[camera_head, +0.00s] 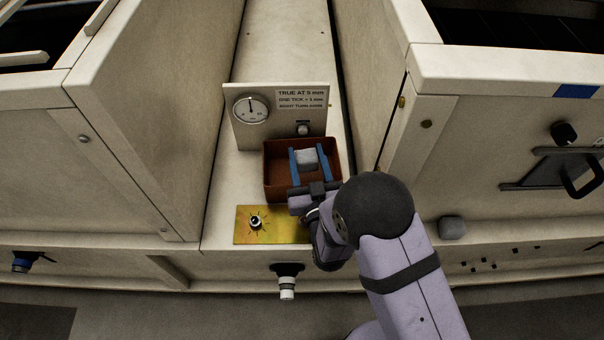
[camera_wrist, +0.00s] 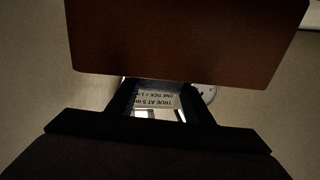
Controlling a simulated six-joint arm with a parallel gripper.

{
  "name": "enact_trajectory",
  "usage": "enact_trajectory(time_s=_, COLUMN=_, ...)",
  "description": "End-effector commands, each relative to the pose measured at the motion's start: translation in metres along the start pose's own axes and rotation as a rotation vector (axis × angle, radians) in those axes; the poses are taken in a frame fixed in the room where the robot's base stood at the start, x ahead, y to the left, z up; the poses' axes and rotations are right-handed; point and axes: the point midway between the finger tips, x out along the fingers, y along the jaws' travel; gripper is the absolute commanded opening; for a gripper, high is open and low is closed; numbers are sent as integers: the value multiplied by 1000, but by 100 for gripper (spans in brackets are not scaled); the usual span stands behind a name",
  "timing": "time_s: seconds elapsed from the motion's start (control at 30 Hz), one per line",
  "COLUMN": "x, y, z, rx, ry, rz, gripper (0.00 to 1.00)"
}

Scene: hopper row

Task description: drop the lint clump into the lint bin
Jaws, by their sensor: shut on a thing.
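The lint clump (camera_head: 306,160) is a small pale grey block between the blue fingers of my gripper (camera_head: 308,152), which is shut on it. The lint bin (camera_head: 274,190) is an open reddish-brown box on the pale ledge. In the head view the clump and fingertips overlap the bin's opening; I cannot tell how high they are above its floor. In the wrist view a brown surface (camera_wrist: 185,38), likely the bin, fills the top. My fingers (camera_wrist: 162,100) are dark there, and I cannot make out the clump.
Behind the bin stands a panel with a dial gauge (camera_head: 251,108) and a printed label (camera_head: 301,98). A yellow plate (camera_head: 243,229) with a knob lies front left. Tall hopper walls flank the ledge. A grey block (camera_head: 452,228) is at the right front.

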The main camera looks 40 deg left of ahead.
Motion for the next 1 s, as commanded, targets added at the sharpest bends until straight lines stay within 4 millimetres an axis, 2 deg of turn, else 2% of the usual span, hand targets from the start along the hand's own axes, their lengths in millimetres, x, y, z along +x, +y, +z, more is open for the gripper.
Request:
enact_trajectory(time_s=0.33, x=0, y=0, z=4, rx=0, ry=1, rz=0, gripper=25)
enact_trajectory(time_s=0.37, x=0, y=0, z=4, rx=0, ry=1, rz=0, gripper=49)
enact_trajectory(time_s=0.43, x=0, y=0, z=4, rx=0, ry=1, rz=0, gripper=65)
enact_trajectory(time_s=0.47, x=0, y=0, z=4, rx=0, ry=1, rz=0, gripper=68)
enact_trajectory(time_s=0.77, x=-1, y=0, z=4, rx=0, ry=0, rz=0, gripper=68)
enact_trajectory(time_s=1.0, x=-17, y=-1, z=4, rx=0, ry=0, rz=-2, gripper=68)
